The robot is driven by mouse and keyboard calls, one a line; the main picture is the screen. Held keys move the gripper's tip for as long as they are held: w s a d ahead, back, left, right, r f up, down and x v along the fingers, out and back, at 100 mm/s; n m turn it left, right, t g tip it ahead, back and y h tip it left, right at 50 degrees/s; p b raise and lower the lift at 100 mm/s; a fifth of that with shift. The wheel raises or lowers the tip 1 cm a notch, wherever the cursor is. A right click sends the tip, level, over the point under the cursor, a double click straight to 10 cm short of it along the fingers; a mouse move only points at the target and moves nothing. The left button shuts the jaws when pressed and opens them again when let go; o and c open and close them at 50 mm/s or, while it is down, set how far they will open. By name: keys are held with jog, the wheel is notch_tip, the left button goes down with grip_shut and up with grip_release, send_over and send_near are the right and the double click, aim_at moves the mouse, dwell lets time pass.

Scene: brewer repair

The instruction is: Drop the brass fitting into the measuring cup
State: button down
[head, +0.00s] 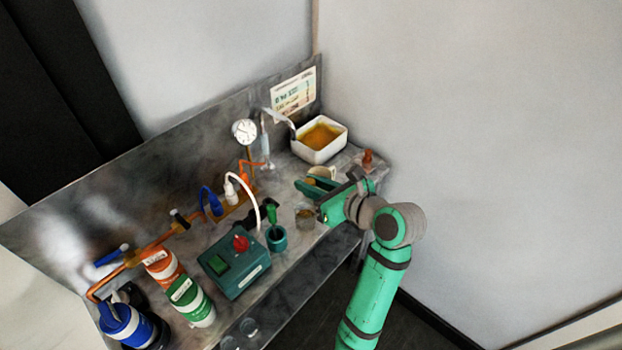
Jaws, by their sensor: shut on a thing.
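My gripper (318,196) reaches in from the right over the right part of the steel bench. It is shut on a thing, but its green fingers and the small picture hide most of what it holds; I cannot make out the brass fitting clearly. A small, grey-brown, see-through cup (305,218), which looks like the measuring cup, stands on the bench just below and left of the fingers. A pale round vessel (323,172) shows partly behind the gripper.
A white basin (319,139) with amber liquid stands at the back right, beside a small copper-coloured piece (368,160). A green control box (234,263) and a teal cup (276,238) stand left of the gripper. Pipes and a gauge (244,132) line the back.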

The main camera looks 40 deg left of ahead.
jog(key=shift+f, duration=2.1)
jog(key=c, duration=1.5)
grip_release()
jog(key=v, duration=1)
jog(key=shift+s+d+r, duration=0.1)
jog(key=shift+d+r, duration=0.15)
jog(key=shift+d, duration=0.1)
